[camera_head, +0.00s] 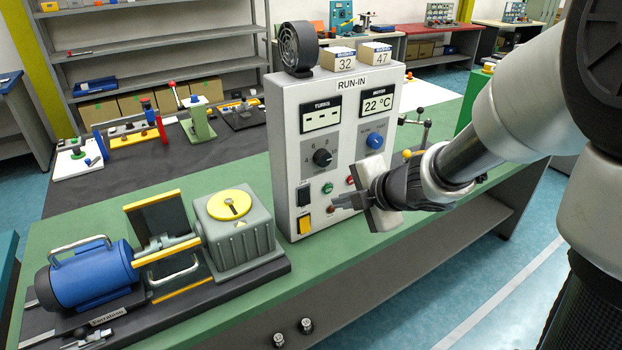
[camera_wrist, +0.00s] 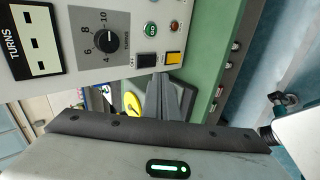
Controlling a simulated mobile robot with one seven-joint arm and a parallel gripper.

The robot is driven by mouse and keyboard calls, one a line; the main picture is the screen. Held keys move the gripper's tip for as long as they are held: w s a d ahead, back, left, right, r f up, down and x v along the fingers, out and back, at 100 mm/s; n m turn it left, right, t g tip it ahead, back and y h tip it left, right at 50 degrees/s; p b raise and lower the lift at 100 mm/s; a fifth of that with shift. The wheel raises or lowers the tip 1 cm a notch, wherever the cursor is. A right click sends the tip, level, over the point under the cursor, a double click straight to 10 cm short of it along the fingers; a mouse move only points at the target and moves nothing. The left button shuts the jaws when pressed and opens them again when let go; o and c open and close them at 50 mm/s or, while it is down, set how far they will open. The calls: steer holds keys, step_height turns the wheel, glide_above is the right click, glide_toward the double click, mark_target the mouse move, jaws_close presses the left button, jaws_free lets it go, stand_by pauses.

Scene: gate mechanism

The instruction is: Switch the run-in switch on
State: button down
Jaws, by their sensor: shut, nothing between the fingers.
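The RUN-IN control box (camera_head: 344,150) stands on the green bench. The wrist view shows the black switch (camera_wrist: 146,61) and yellow switch (camera_wrist: 173,57) just beyond my fingertips. My gripper (camera_head: 337,204) is shut and empty, in front of the panel's lower part, to the right of the switches. Its fingers also show in the wrist view (camera_wrist: 163,85); I cannot tell whether they touch the panel.
The TURNS display (camera_head: 321,116) shows dashes. A blue motor (camera_head: 93,275) and grey gearbox (camera_head: 236,232) stand left of the box.

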steer(key=shift+s+a+h, duration=0.25)
steer(key=shift+s+h, duration=0.05)
steer(key=shift+s, duration=0.3)
steer(key=b, duration=0.4)
glide_toward(306, 204)
step_height(306, 204, down, 3)
steer(key=shift+w+a+f, duration=0.2)
steer(key=shift+w+a, duration=0.4)
steer(key=shift+w, duration=0.3)
steer(key=shift+w+a+f, duration=0.15)
steer(key=shift+w+a, duration=0.4)
steer(key=shift+w, duration=0.35)
